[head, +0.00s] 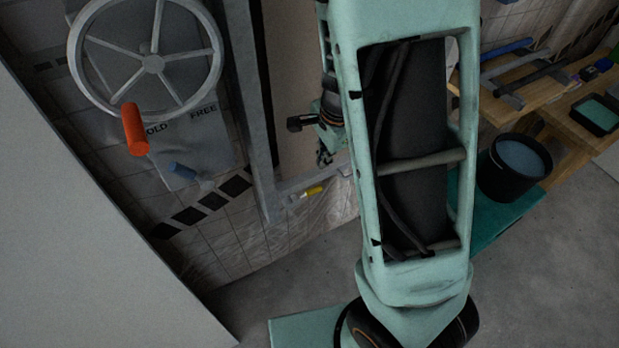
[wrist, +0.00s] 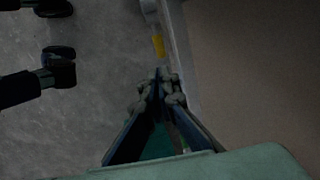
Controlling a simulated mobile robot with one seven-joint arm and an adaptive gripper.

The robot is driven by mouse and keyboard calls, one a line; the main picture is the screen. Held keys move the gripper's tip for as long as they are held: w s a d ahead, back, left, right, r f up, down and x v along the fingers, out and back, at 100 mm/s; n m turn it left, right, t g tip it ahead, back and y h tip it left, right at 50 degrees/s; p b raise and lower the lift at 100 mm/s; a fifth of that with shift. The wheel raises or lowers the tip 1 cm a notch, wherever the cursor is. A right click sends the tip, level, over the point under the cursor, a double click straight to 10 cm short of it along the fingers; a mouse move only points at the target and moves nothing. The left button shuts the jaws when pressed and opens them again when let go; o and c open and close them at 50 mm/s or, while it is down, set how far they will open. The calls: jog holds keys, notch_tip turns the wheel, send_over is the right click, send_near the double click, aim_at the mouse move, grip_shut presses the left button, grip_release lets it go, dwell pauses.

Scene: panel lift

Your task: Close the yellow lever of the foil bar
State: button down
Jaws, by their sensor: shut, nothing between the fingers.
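The yellow lever (head: 314,190) is small and sits at the lower end of the grey metal frame in the head view, low on the tiled wall. It also shows in the wrist view as a yellow piece (wrist: 158,45) at the top, beside the grey edge of the frame. My gripper (wrist: 160,76) is shut and empty in the wrist view, with its fingertips a little below the yellow lever and apart from it in the picture. In the head view my gripper (head: 324,158) is small and partly hidden behind my arm, above the lever. The foil bar's full shape is unclear.
A black bucket (head: 514,167) and wooden benches (head: 577,110) stand at right. A pale panel (head: 70,250) fills the lower left.

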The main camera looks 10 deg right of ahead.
aim_at(316, 189)
dwell(0.3)
jog(key=f+b, duration=0.1)
jog(key=f, duration=0.3)
jog(key=w+f+b, duration=0.1)
jog(key=f+b, duration=0.1)
jog(key=f, duration=0.3)
jog(key=w+f+b, duration=0.1)
jog(key=f+b, duration=0.1)
jog(key=f, duration=0.2)
jog(key=shift+w+a+f, duration=0.25)
jog(key=shift+a+f, duration=0.15)
jog(key=shift+f+b, duration=0.1)
jog(key=shift+b, duration=0.3)
jog(key=shift+d+f+y+b, duration=0.1)
jog(key=shift+f+y+b, duration=0.05)
jog(key=shift+y+b, duration=0.25)
